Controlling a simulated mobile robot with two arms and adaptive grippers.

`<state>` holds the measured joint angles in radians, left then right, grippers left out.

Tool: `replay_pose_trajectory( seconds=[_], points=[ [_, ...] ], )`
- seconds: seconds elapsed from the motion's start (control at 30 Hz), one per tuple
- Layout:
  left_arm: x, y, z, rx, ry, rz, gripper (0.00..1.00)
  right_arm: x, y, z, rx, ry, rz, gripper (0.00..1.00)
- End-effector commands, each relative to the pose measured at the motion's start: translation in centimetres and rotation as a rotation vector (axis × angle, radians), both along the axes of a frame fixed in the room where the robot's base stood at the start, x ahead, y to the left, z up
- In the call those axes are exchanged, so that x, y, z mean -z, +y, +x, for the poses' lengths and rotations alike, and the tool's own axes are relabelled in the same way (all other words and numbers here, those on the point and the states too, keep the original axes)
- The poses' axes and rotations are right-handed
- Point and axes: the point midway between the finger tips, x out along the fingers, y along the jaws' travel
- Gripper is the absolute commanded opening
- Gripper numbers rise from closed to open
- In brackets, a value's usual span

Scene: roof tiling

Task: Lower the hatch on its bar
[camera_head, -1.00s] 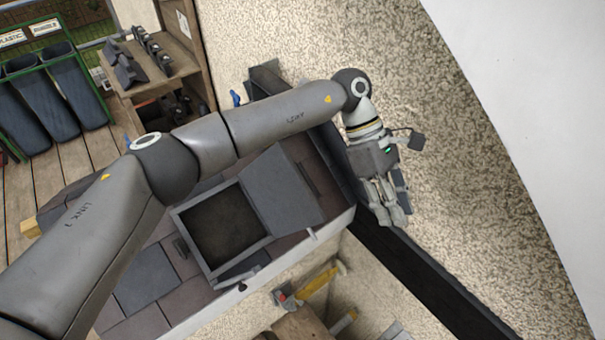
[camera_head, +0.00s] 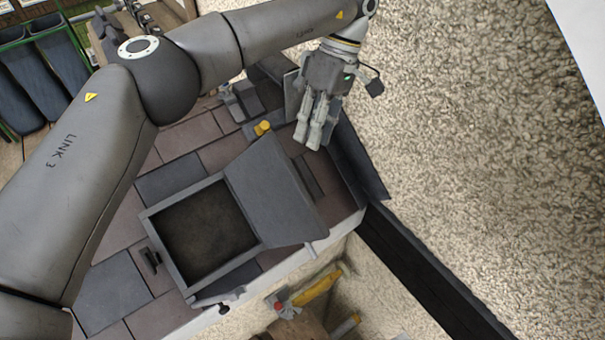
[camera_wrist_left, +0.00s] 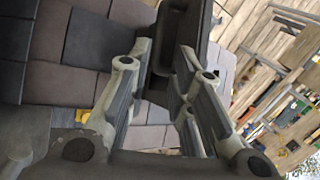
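The roof hatch stands open on the tiled roof in the head view. Its grey lid (camera_head: 272,190) is tilted up and to the right of the square frame (camera_head: 170,258), whose opening is dark inside. A short dark bar with a knob (camera_head: 222,308) is at the frame's lower edge. My left gripper (camera_head: 313,146) is above the roof, beyond the lid's upper right edge, fingers pointing down. In the left wrist view its fingers (camera_wrist_left: 162,50) are apart, with a dark piece beyond them. My right gripper is out of view.
A small yellow-topped item (camera_head: 263,128) and grey pieces (camera_head: 245,98) lie at the roof's upper part. A dark upright edge runs along the right side by the rough wall (camera_head: 460,150). A yellow-handled tool (camera_head: 318,287) lies below the roof edge. Dark bins (camera_head: 62,70) stand upper left.

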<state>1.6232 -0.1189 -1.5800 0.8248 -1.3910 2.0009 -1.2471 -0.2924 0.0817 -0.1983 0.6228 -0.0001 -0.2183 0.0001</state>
Motion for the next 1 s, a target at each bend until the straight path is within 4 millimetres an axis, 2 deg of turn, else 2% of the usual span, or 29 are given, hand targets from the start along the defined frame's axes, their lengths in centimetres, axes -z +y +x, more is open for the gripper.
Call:
replay_pose_trajectory(
  seconds=[0.03,0.17,0.27,0.5,0.7,1.0],
  points=[
    [0.4,0.1,0.0,0.000,0.001,0.001,0.21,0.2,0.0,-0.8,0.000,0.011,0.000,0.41],
    [1.1,0.4,-0.4,0.001,0.002,0.001,0.21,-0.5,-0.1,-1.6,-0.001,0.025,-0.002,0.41],
    [2.3,0.8,-0.9,0.001,0.003,0.000,0.21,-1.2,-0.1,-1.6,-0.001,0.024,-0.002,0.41],
    [6.5,1.9,-2.5,0.000,0.005,0.001,0.21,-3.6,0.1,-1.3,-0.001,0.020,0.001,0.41],
    [9.0,2.5,-3.3,0.000,0.001,0.000,0.21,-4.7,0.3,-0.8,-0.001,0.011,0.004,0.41],
    [10.0,2.7,-3.5,0.000,-0.001,-0.001,0.21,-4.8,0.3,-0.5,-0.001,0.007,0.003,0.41]
  ],
)
